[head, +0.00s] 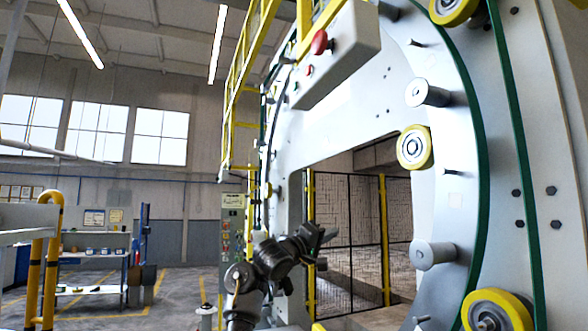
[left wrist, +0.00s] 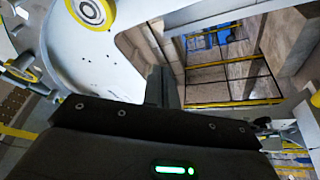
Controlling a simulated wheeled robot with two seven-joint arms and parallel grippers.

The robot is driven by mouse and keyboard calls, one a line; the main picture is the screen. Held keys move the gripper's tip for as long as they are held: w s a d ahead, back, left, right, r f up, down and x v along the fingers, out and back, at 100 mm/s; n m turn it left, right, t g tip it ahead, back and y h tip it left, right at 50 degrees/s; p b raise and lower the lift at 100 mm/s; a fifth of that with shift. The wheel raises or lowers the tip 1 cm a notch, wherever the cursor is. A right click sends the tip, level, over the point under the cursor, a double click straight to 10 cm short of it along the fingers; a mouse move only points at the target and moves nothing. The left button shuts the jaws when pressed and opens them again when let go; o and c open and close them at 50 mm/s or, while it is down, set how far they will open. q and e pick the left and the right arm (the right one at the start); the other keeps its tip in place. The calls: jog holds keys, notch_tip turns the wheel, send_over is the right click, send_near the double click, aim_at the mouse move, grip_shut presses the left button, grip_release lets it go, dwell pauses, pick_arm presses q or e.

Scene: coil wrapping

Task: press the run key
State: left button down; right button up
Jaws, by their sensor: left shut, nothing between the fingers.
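A control panel (head: 232,228) with several small coloured keys stands behind my arm in the head view. Its keys are too small to read, so I cannot tell which one is the run key. A pale box (head: 340,62) on the machine's upper ring carries a large red mushroom button and smaller buttons. My left gripper (head: 326,238) is shut and empty, to the right of the panel and in front of the machine's opening. It appears apart from both. In the left wrist view its dark fingers (left wrist: 160,87) point toward the ring and opening. My right gripper is not in view.
The big white ring machine (head: 455,190) with yellow rollers (head: 414,147) and green belts fills the right side. A black mesh fence (head: 345,225) with yellow posts stands behind its opening. A yellow rail (head: 42,265) is at the left. Open floor lies between rail and machine.

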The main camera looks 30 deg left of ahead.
pick_arm(q)
jog(key=s+a+r+t+h, duration=0.1)
jog(key=s+r, duration=0.6)
jog(key=r, duration=0.3)
jog(key=s+a+r+t+h, duration=0.1)
jog(key=s+a+r+t, duration=0.1)
jog(key=s+r, duration=0.65)
jog(key=t+h, duration=0.2)
send_near(295, 87)
jog(key=s+a+r, duration=0.4)
jog(key=a+r, duration=0.1)
jog(key=r, duration=0.1)
jog(key=shift+a+r+p, duration=0.1)
jog(key=shift+r+p, duration=0.1)
jog(key=shift+p, duration=0.15)
jog(key=shift+w, duration=0.1)
jog(key=w+d+p, duration=0.4)
jog(key=w+d, duration=0.1)
jog(key=w, duration=0.2)
jog(key=shift+w+d, duration=0.1)
jog(key=shift+w, duration=0.05)
jog(key=shift+w+d, duration=0.2)
jog(key=shift+w, duration=0.1)
